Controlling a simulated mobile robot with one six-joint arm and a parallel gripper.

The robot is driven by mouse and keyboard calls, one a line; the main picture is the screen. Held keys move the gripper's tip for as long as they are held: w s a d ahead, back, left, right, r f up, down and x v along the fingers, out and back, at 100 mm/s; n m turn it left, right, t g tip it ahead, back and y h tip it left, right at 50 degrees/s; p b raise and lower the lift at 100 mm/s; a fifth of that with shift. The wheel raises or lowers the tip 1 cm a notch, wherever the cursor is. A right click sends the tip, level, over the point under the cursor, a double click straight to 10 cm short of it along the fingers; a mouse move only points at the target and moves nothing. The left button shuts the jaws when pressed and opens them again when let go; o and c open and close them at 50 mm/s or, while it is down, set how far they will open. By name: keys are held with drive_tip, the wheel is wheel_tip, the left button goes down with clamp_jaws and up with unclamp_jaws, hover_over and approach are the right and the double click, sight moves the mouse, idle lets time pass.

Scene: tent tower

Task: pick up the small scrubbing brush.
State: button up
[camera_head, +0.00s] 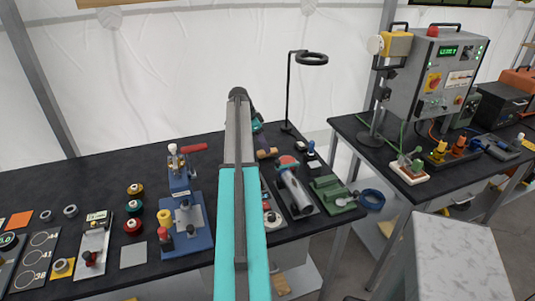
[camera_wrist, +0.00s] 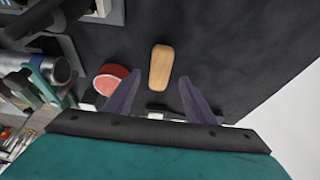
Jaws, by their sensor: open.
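A small wooden-topped piece (camera_wrist: 161,66), which looks like the scrubbing brush, lies on the black bench top in the wrist view. Its bristles do not show. In the head view it shows as a tan shape (camera_head: 267,153) just right of my arm. My gripper (camera_wrist: 160,79) is open, with its two dark purple fingers to either side of the brush's near end in the picture. Nothing is between them that looks gripped. Whether the fingers are at the brush's height or above it, I cannot tell. In the head view my arm hides most of the gripper.
A red round-topped piece (camera_wrist: 112,72) lies close left of the left finger; it also shows in the head view (camera_head: 288,161). A grey cylinder on a stand (camera_head: 295,192) and a green fixture (camera_head: 331,188) stand nearby. Bench right of the brush is bare in the wrist view.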

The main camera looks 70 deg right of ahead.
drive_tip(key=shift+p+x, duration=0.6)
drive_tip(key=shift+x, duration=1.2)
drive_tip(key=shift+a, duration=0.1)
drive_tip(key=shift+c, duration=0.4)
drive_tip(key=c, duration=1.1)
